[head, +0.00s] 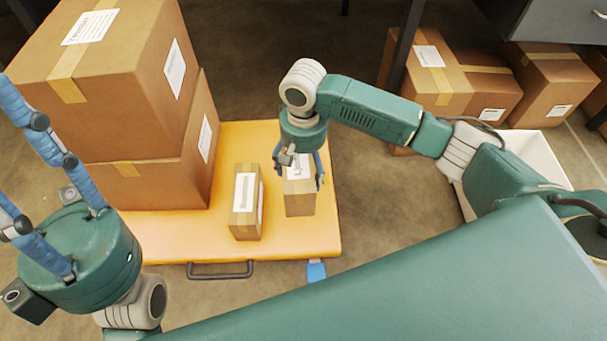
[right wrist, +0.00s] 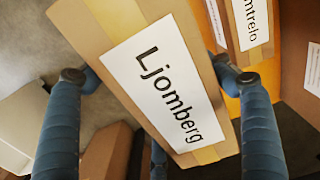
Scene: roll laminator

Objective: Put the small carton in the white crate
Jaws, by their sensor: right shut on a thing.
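A small brown carton (head: 299,200) with a white label stands at the right part of the orange platform. My right gripper (head: 300,178) is over it from above, shut on it with blue fingers on its sides. In the right wrist view the held carton (right wrist: 135,50) shows a label reading "Ljomberg", between the fingers. Whether it is clear of the platform I cannot tell. The white crate (head: 535,145) is on the floor at the right, partly hidden by my right arm. My left gripper (head: 15,135) is at the left edge, its fingers spread and empty.
Another small carton (head: 246,202) stands just left of the held one. Two large stacked boxes (head: 150,165) fill the left of the orange platform (head: 305,243). Several brown boxes (head: 440,85) stand on the floor at the back right, near the crate.

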